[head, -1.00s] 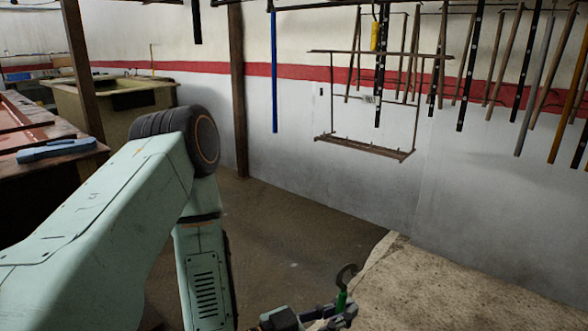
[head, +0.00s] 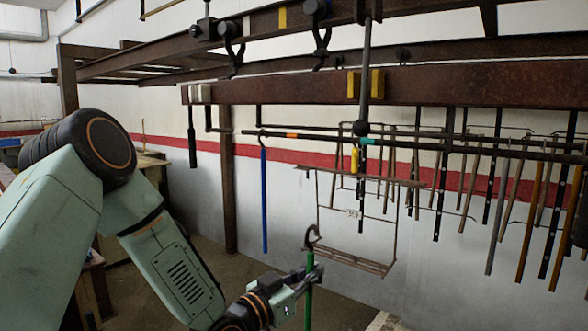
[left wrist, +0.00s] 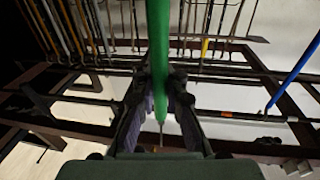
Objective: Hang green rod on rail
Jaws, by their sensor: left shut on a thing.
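The green rod (head: 309,300) stands about upright at the lower middle of the head view, with a dark open hook (head: 312,236) at its top. My left gripper (head: 303,281) is shut on the rod just below the hook. In the left wrist view the green rod (left wrist: 158,50) runs between the two fingers (left wrist: 160,98). The rail (head: 400,143) is a thin dark bar with orange and teal marks, above and behind the hook in the picture. The hook is apart from it. A blue rod (head: 264,205) hangs near the rail's left end. The right gripper is not in view.
A thick rusty beam (head: 300,88) with a yellow block (head: 377,83) crosses above the rail. A hanging wire frame (head: 350,262) shows behind. Several dark and brown rods (head: 530,215) crowd the right side. The rail between its orange and teal marks looks clear.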

